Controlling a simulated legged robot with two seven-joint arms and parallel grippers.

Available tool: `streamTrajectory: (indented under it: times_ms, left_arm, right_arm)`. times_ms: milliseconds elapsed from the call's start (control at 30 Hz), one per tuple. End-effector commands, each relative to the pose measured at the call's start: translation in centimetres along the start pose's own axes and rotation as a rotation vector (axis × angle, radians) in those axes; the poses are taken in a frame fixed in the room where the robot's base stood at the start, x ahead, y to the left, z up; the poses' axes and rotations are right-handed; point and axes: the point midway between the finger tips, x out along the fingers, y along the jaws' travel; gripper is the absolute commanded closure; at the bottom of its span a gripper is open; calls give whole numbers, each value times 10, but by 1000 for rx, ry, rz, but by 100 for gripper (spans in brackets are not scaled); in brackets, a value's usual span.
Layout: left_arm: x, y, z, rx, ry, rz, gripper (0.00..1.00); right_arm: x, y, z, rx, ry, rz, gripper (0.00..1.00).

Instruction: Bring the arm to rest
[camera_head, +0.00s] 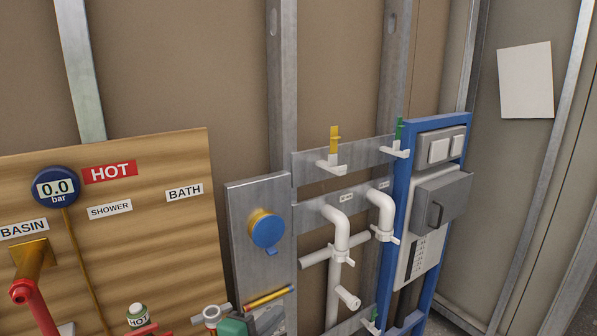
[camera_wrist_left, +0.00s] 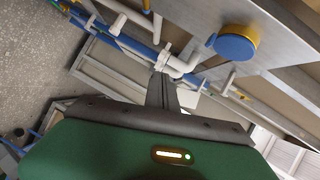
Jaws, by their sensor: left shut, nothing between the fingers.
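My left gripper (camera_wrist_left: 162,90) shows in the left wrist view with its grey fingers together and nothing between them. Its green housing and dark front edge fill the lower part of that view. In the head view, part of the green and grey left gripper (camera_head: 262,319) shows at the bottom edge, in front of the metal panel. It is below the blue round cap (camera_head: 267,230) with the yellow rim. The cap also shows in the left wrist view (camera_wrist_left: 232,46), above and right of the fingers. My right gripper is not in view.
A wooden board (camera_head: 150,235) with a gauge (camera_head: 56,187) and labels stands at the left. White pipes (camera_head: 341,240) and a blue frame (camera_head: 400,215) with grey boxes stand right of the metal panel (camera_head: 242,200). A yellow-orange rod (camera_head: 268,298) lies close above my gripper.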

Motion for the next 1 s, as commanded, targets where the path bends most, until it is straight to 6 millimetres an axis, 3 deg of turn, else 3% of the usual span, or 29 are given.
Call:
streamTrajectory:
  times_ms: [167, 267, 367, 433, 500, 600, 667, 1000]
  left_arm:
    - [-18, 30, 44, -268, -213, 118, 100]
    - [-39, 57, 72, -472, -371, 189, 100]
    - [-74, 94, 96, -730, -576, 264, 100]
    - [-108, 124, 106, -948, -753, 316, 100]
    - [-147, 155, 105, -1167, -941, 360, 100]
    - [-189, 186, 93, -1397, -1151, 399, 100]
    - [-203, 196, 86, -1474, -1224, 409, 100]
    - [-211, 202, 82, -1520, -1269, 415, 100]
  right_arm:
    - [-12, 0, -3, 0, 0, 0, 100]
    - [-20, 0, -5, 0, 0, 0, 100]
    - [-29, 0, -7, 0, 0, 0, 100]
    - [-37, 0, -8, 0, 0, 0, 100]
    - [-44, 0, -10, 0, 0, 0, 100]
    - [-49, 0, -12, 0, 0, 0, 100]
    - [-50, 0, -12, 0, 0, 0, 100]
    - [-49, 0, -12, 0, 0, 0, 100]
